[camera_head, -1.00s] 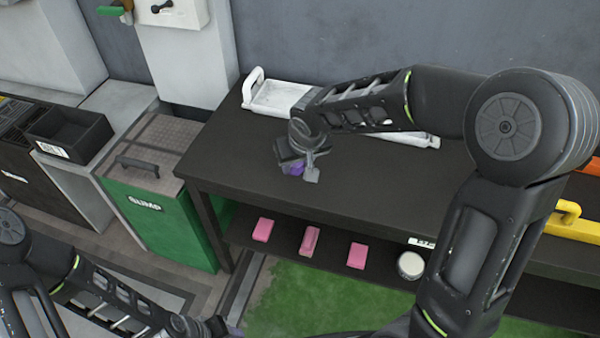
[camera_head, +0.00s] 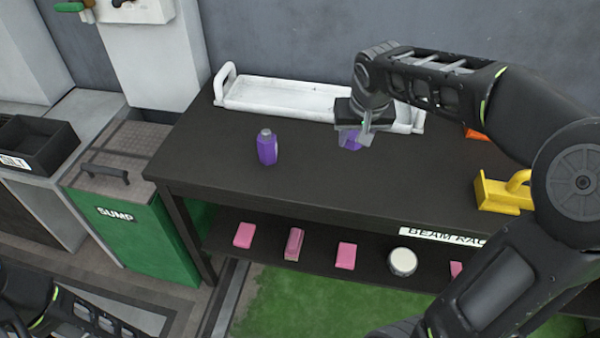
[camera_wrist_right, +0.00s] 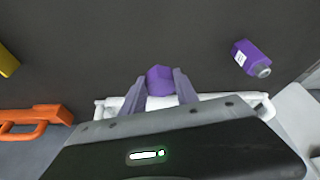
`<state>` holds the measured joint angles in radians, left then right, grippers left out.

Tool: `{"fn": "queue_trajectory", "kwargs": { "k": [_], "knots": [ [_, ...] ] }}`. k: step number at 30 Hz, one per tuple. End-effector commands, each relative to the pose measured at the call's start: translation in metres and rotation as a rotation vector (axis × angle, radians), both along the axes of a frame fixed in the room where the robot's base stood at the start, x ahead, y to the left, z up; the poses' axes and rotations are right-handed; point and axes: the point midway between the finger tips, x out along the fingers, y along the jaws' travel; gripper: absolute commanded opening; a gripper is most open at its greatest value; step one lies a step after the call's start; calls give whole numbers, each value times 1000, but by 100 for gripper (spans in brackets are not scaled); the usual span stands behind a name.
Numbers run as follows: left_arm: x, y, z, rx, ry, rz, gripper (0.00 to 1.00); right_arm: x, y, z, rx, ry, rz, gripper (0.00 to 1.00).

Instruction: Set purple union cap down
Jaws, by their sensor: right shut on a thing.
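The purple union cap (camera_head: 350,139) is between the fingers of my right gripper (camera_head: 360,136), over the dark table in front of the white tray. In the right wrist view the faceted purple cap (camera_wrist_right: 160,79) sits between the two fingers (camera_wrist_right: 161,88), which are shut on it. I cannot tell whether its underside touches the table. A separate purple bottle-shaped piece with a grey top (camera_head: 267,148) stands on the table to the left; it also shows in the right wrist view (camera_wrist_right: 248,57). My left arm shows at lower left, its gripper out of view.
The long white tray (camera_head: 270,92) lies along the table's back. A yellow handled piece (camera_head: 490,194) and an orange piece (camera_head: 478,134) are at right. Pink blocks (camera_head: 294,244) and a white round piece (camera_head: 402,262) lie on the lower shelf. The table's front middle is clear.

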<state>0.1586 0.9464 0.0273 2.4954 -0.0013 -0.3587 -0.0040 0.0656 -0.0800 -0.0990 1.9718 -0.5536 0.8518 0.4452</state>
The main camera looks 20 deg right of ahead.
Motion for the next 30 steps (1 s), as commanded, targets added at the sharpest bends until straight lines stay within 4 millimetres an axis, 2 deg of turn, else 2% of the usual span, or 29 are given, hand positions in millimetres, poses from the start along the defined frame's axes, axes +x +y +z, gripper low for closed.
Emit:
{"fn": "queue_trajectory", "kwargs": {
  "k": [7, 16, 26, 30],
  "knots": [
    [0, 0, 1, 0, 0, 0, 65, 1, 1, -3, -1, 0, 3, 0],
    [0, 0, -5, 0, 0, 0, 65, 0, 1, -46, -1, 2, 4, 0],
    [0, 0, -4, 0, 0, 0, 65, 1, 1, -50, -1, -1, 4, 0],
    [0, 0, -7, 0, 0, 0, 65, 0, 1, -62, 0, 3, 3, 0]
  ]
}}
